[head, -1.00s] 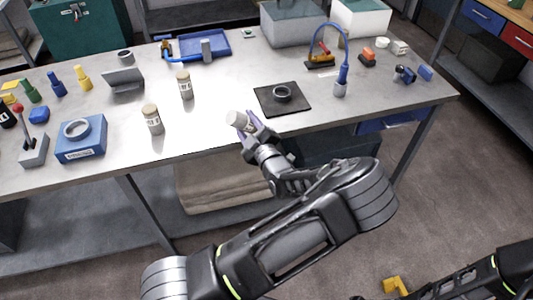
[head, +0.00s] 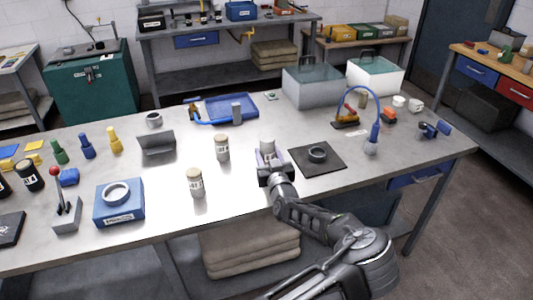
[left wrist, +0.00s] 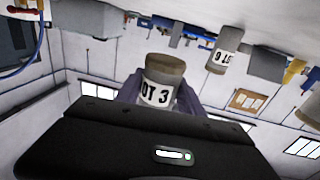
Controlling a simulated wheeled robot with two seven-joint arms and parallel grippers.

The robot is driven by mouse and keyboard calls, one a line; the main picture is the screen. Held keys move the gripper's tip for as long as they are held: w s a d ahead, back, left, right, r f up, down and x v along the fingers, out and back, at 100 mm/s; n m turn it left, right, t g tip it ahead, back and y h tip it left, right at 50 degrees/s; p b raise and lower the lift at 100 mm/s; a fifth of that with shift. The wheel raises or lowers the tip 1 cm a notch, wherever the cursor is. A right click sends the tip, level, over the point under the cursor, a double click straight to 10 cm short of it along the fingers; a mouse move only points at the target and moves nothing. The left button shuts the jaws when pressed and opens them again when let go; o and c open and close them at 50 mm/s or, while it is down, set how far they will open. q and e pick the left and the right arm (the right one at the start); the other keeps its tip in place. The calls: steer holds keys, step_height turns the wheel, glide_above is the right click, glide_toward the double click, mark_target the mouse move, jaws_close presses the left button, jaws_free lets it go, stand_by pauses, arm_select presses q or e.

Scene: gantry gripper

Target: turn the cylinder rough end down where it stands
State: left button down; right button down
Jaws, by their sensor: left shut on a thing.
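My left gripper (head: 270,168) is shut on a white cylinder (head: 267,144) at the bench, left of the black mat. In the head view the cylinder looks upright with a pale end up. The left wrist view, which is upside down, shows the cylinder (left wrist: 158,92) with a label reading "OT 3". Its tan, rough-looking end points to the picture's top, towards the bench. I cannot tell whether this end touches the bench. The jaws hide part of the cylinder. My right gripper is out of view.
Two labelled cylinders with tan tops, one farther back (head: 222,147) and one nearer (head: 195,183), stand to the left. A black mat (head: 335,166) with a dark ring (head: 317,154) lies close on the right. A blue tray (head: 245,103) is behind.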

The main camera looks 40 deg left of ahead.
mark_target(266, 163)
arm_select(q)
steer(key=shift+s+a+r, duration=0.1)
steer(key=shift+s+a, duration=0.1)
steer(key=shift+w+d, duration=0.1)
steer(key=shift+f, duration=0.65)
step_height(266, 163, down, 3)
steer(key=shift+r+b, duration=0.1)
steer(key=shift+b, duration=0.75)
steer(key=shift+f+b, duration=0.8)
steer(key=shift+f, duration=0.1)
steer(key=shift+f+b, duration=0.3)
steer(key=shift+f, duration=0.25)
